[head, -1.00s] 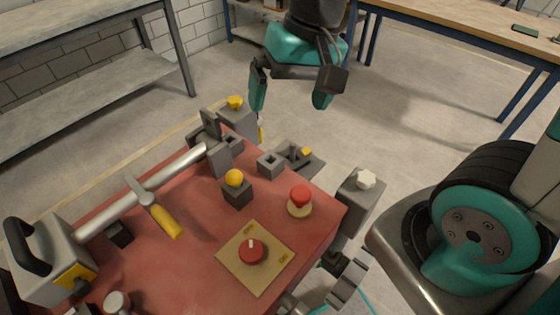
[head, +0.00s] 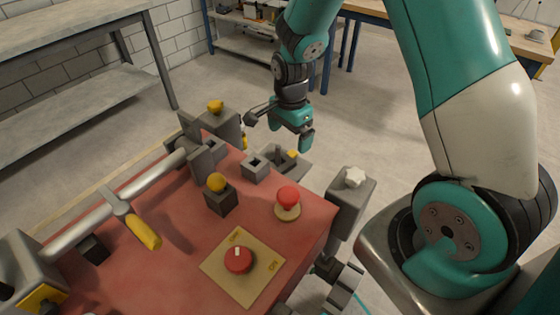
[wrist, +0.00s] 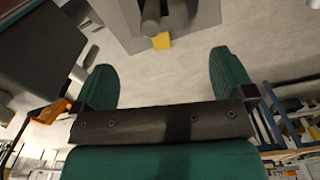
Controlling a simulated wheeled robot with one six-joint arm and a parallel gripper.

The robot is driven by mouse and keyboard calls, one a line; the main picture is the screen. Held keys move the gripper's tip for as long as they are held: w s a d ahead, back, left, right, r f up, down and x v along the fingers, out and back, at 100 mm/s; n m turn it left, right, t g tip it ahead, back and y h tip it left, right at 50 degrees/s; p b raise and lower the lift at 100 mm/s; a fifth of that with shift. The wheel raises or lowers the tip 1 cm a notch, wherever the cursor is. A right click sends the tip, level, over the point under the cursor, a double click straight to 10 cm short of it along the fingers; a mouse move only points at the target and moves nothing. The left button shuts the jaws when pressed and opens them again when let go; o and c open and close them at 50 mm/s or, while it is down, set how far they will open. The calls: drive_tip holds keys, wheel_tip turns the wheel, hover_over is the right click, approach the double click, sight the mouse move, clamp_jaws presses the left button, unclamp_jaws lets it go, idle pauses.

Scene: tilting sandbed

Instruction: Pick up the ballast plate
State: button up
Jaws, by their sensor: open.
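A grey holder (head: 268,153) with a yellow-topped piece (head: 291,154) sits just past the far right edge of the red bed. I cannot tell for sure which part is the ballast plate. In the wrist view a grey body (wrist: 195,14) with a round post and a yellow tab (wrist: 161,41) shows at the top, beyond my fingertips. My gripper (head: 279,130) is open and empty, just above and behind the holder. In the wrist view my gripper (wrist: 163,62) has nothing between its fingers.
The red bed (head: 180,275) carries a yellow ball on a dark block (head: 218,196), a red button (head: 288,197), a red dial (head: 238,260) and a metal bar with a yellow handle (head: 143,232). A white star knob (head: 355,177) stands at right.

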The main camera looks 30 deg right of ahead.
drive_tip(key=shift+f+p, duration=0.35)
drive_tip(key=shift+f, duration=2.8)
drive_tip(key=c, duration=1)
drive_tip(key=shift+r, duration=0.1)
wheel_tip(320, 180, up, 20)
wheel_tip(320, 180, up, 8)
drive_tip(key=p, duration=0.8)
hover_over(289, 154)
drive_tip(key=shift+r, duration=0.1)
